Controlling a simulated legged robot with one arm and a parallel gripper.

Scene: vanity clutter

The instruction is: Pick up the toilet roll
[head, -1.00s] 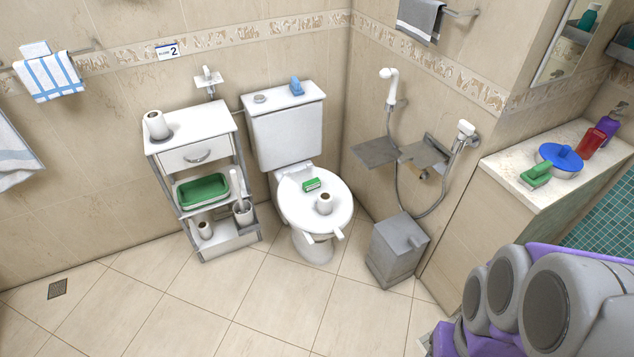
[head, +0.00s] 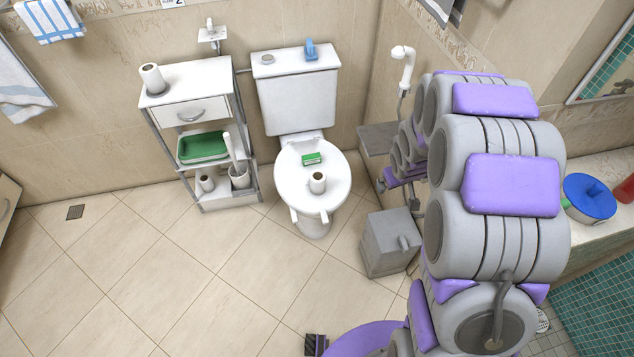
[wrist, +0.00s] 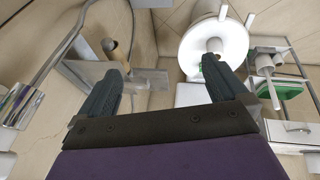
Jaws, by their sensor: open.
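A white toilet roll (head: 317,182) stands on the closed lid of the white toilet (head: 283,185), in front of a green and white block (head: 312,159). A second roll (head: 152,78) stands on the white cabinet's top, and a third (head: 206,182) on its bottom shelf. In the wrist view, my gripper (wrist: 162,58) is open, with nothing between its fingers. The right finger's tip overlaps the view of the roll on the lid (wrist: 214,45); I see no contact. In the head view, my arm hides most of the gripper.
A grey bin (head: 390,243) stands right of the toilet. A grey wall shelf (head: 378,138) and a white shower head (head: 403,65) are above it. The cabinet (head: 190,100) holds a green tray (head: 204,147).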

